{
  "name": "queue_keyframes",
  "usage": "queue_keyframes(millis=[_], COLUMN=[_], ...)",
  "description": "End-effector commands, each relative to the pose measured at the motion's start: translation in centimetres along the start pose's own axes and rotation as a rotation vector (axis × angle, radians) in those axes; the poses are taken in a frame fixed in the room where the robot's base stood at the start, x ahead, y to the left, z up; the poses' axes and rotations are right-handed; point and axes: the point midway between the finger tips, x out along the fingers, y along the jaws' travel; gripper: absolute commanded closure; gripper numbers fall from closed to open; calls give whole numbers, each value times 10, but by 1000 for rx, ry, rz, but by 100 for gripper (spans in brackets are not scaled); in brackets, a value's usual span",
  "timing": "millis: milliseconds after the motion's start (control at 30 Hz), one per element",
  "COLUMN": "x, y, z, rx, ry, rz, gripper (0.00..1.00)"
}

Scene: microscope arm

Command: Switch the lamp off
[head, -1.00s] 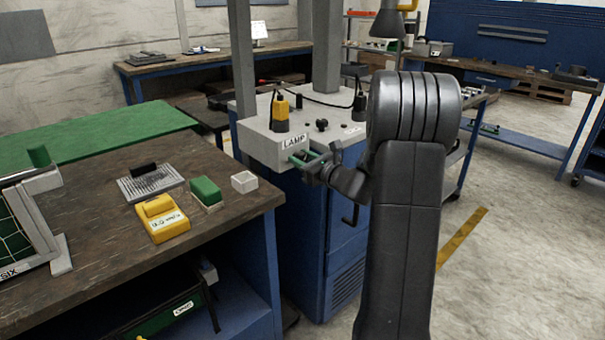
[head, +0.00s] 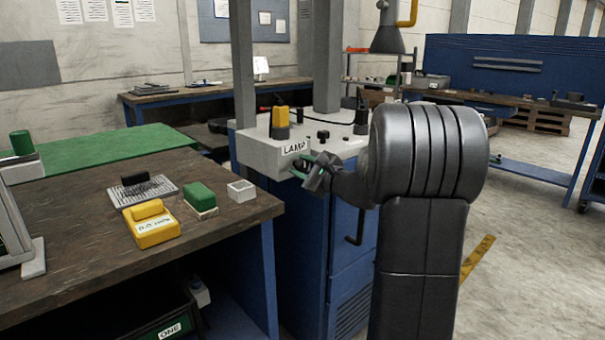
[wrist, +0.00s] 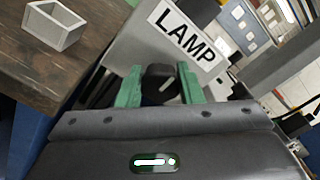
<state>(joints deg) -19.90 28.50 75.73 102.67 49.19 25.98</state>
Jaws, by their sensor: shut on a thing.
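A white label reading LAMP (head: 295,147) is on the front of a light grey control box (head: 262,152). It also shows in the wrist view (wrist: 186,36). A black round knob (wrist: 161,84) with a pale pointer line sits just below the label in the wrist view. My gripper (wrist: 160,72) has its green fingers on either side of the knob, shut on it. The pointer line is tilted. In the head view my gripper (head: 302,166) is at the box's front, and the knob is largely hidden there.
A yellow device (head: 151,228), a green block (head: 200,196) and a small grey open box (head: 241,190) stand on the wooden bench (head: 90,255) at left. Black knobs and a yellow-black part (head: 280,122) are on the box top.

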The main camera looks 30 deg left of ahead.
Motion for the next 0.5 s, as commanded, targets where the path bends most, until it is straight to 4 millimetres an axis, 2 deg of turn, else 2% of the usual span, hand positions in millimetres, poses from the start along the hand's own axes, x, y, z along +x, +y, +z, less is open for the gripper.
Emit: queue_keyframes(millis=[467, 500], x=[0, 0], y=[0, 0], z=[0, 0], rx=[-16, -16], ry=[0, 0], rz=[1, 1], gripper=[89, 65])
